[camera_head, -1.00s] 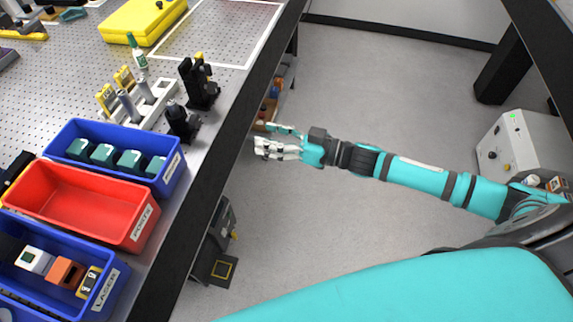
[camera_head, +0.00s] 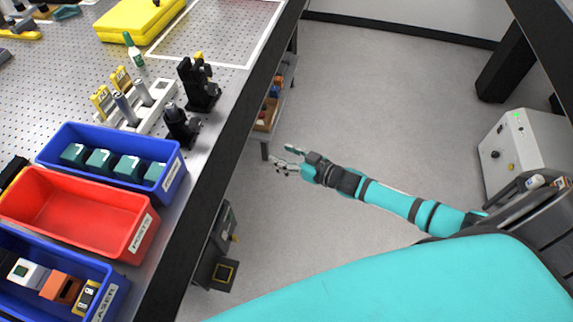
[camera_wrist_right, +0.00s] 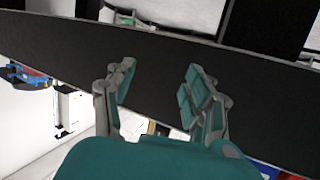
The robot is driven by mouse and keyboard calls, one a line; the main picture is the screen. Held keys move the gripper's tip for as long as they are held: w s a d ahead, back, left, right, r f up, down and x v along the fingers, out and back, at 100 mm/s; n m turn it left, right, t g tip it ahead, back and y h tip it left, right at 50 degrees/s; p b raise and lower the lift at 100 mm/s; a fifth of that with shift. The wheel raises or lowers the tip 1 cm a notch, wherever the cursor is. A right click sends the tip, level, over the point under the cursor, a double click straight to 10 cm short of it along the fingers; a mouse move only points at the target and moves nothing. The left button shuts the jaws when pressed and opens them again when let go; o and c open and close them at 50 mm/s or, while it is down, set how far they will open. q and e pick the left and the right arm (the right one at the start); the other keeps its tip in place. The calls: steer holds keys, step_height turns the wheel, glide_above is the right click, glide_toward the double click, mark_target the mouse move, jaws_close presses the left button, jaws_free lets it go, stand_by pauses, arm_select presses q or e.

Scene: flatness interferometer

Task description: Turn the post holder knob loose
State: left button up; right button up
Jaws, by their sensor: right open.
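Two black upright fittings stand near the right edge of the perforated table in the head view: a short one (camera_head: 181,125) with a round dark top, and a taller one (camera_head: 199,88) behind it. The short one looks like the post holder; its knob is too small to tell. My right gripper (camera_head: 281,158) is open and empty, out over the floor to the right of the table edge, apart from both fittings. In the right wrist view the open jaws (camera_wrist_right: 160,78) have nothing between them, with the dark table edge beyond. My left gripper is not in view.
A blue bin (camera_head: 165,187), a red bin (camera_head: 140,232) and another blue bin (camera_head: 112,290) line the near table edge. A white rack (camera_head: 158,100) stands left of the fittings. A low shelf (camera_head: 265,140) is beside the table. The floor (camera_head: 400,100) is clear.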

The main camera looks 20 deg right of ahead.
step_height(320, 180, down, 6)
steer(key=d+h, duration=0.1)
steer(key=shift+s+d+m+h, duration=0.15)
steer(key=shift+d+m+h, duration=0.1)
steer(key=shift+m+h, duration=0.05)
steer(key=shift+r, duration=0.1)
